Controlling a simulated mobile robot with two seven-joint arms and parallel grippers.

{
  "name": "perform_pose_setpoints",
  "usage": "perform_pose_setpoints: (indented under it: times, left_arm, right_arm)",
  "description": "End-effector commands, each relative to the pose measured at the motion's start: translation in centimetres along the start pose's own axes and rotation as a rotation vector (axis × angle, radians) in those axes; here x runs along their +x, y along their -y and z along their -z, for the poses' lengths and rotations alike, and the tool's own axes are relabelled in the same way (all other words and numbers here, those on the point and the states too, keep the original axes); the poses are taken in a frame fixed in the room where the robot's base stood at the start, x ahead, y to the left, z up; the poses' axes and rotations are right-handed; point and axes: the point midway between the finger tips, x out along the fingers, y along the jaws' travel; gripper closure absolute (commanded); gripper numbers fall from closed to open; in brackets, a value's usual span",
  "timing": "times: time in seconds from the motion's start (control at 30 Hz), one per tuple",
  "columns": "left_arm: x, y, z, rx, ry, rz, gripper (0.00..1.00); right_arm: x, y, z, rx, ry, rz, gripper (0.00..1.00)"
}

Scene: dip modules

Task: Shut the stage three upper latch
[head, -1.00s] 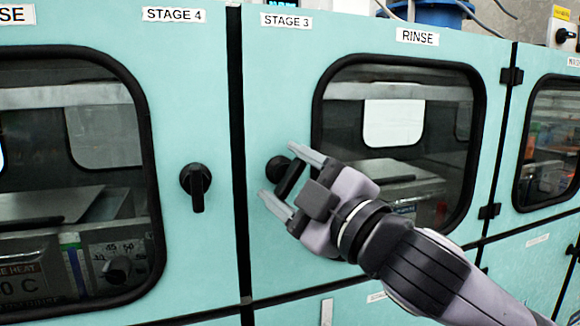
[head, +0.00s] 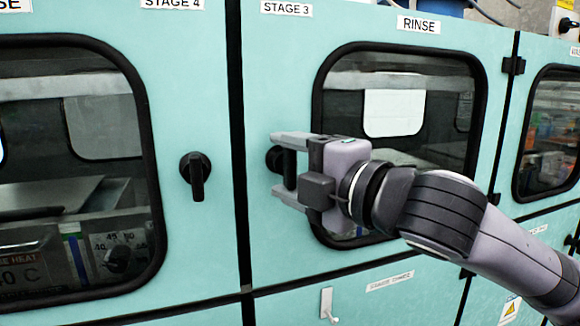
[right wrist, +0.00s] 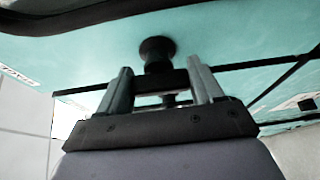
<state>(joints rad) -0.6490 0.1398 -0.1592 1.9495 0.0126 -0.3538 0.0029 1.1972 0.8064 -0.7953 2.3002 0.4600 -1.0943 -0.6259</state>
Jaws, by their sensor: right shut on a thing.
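The stage three upper latch is a black knob (head: 274,158) with a black bar handle (head: 290,169), on the left edge of the turquoise door (head: 285,75) under the STAGE 3 label. The handle stands about upright. My right gripper (head: 277,165) is shut on the handle, one grey finger at its upper end and one at its lower end. In the right wrist view the round knob (right wrist: 157,50) sits just beyond the fingers (right wrist: 160,80), with the handle bar spanning between them. The door lies flush with its frame. My left gripper is not in view.
The stage 4 door on the left has a similar black latch (head: 196,176), its handle pointing down. A dark-framed window (head: 393,112) fills the door's middle behind my right arm. A lower panel with a small light latch (head: 327,304) lies below.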

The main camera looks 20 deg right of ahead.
Motion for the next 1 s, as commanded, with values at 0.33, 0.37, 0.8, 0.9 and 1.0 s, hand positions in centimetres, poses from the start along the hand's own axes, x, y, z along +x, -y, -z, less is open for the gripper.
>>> perform_pose_setpoints:
  times: [0.33,0.37,0.8,0.9,1.0]
  left_arm:
    - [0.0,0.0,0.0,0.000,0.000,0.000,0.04]
    - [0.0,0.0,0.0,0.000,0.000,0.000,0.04]
    - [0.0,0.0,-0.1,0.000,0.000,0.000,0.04]
    - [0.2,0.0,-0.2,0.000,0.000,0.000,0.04]
    - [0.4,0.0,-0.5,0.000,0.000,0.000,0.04]
  right_arm:
    - [0.0,0.0,-0.1,-0.009,0.002,0.003,0.65]
    - [0.0,0.0,-0.1,-0.008,0.002,0.003,0.65]
    - [-0.1,0.0,-0.1,-0.007,0.002,0.002,0.13]
    - [-0.9,0.1,-0.1,-0.008,0.002,0.001,0.13]
    - [-2.3,0.1,-0.1,-0.009,0.002,0.000,0.13]
